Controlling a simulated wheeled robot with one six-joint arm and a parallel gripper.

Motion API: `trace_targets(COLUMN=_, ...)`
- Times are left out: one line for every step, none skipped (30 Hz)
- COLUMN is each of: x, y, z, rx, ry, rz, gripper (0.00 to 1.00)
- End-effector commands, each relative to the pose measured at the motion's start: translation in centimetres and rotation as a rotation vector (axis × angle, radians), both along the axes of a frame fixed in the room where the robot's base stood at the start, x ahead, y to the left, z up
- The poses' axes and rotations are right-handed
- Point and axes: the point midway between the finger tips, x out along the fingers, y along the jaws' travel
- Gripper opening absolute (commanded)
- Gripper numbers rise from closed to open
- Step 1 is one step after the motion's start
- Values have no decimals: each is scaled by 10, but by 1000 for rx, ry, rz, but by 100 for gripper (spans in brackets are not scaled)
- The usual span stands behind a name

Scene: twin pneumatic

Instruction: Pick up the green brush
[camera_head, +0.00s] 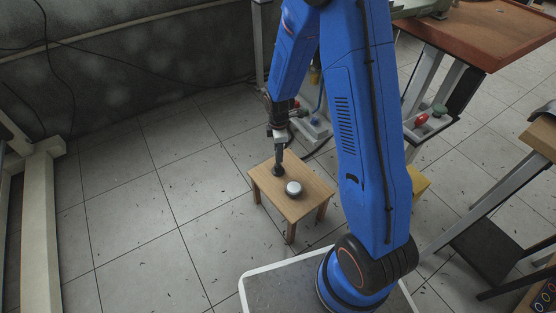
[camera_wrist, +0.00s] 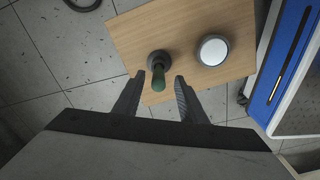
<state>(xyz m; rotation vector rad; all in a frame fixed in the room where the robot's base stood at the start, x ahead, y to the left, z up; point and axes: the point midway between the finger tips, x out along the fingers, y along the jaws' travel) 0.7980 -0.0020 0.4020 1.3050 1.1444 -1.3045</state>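The green brush (camera_wrist: 158,78) stands upright on a small wooden stool (camera_wrist: 128,38), its green handle pointing toward the wrist camera and its dark round base below. My gripper (camera_wrist: 160,86) is open. Its two fingers are on either side of the handle's end in the wrist view, with visible gaps. In the head view my gripper (camera_head: 279,152) points down above the left part of the stool (camera_head: 312,190). The brush's dark base (camera_head: 277,171) shows right under it; the green handle is not clearly visible there.
A round tin (camera_wrist: 212,51) with a white top stands on the stool close to the brush; it also shows in the head view (camera_head: 294,189). A brown-topped workbench (camera_head: 490,35) is at the upper right. Cables lie on the floor behind. Tiled floor left of the stool is clear.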

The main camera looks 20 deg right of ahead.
Motion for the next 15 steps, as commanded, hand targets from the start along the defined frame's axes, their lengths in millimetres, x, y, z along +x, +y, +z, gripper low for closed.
trace_targets(x=0, y=0, z=-3, rx=0, ry=2, rz=0, gripper=38)
trace_targets(x=0, y=0, z=-6, rx=0, ry=2, rz=0, gripper=38)
trace_targets(x=0, y=0, z=-9, rx=-1, ry=2, rz=0, gripper=38)
trace_targets(x=0, y=0, z=-13, rx=-1, ry=2, rz=0, gripper=38)
trace_targets(x=1, y=1, z=-16, rx=-1, ry=3, rz=0, gripper=38)
trace_targets(x=1, y=1, z=-21, rx=-1, ry=3, rz=0, gripper=38)
trace_targets(x=1, y=1, z=-25, rx=-1, ry=3, rz=0, gripper=38)
trace_targets(x=2, y=1, z=-29, rx=-1, ry=3, rz=0, gripper=38)
trace_targets(x=2, y=1, z=-34, rx=-1, ry=3, rz=0, gripper=38)
trace_targets(x=2, y=1, z=-37, rx=-1, ry=3, rz=0, gripper=38)
trace_targets(x=2, y=1, z=-41, rx=-1, ry=3, rz=0, gripper=38)
trace_targets(x=2, y=1, z=-44, rx=-1, ry=2, rz=0, gripper=38)
trace_targets(x=2, y=1, z=-46, rx=-1, ry=2, rz=0, gripper=38)
trace_targets(x=2, y=1, z=-48, rx=0, ry=2, rz=0, gripper=38)
trace_targets(x=2, y=1, z=-49, rx=0, ry=1, rz=0, gripper=38)
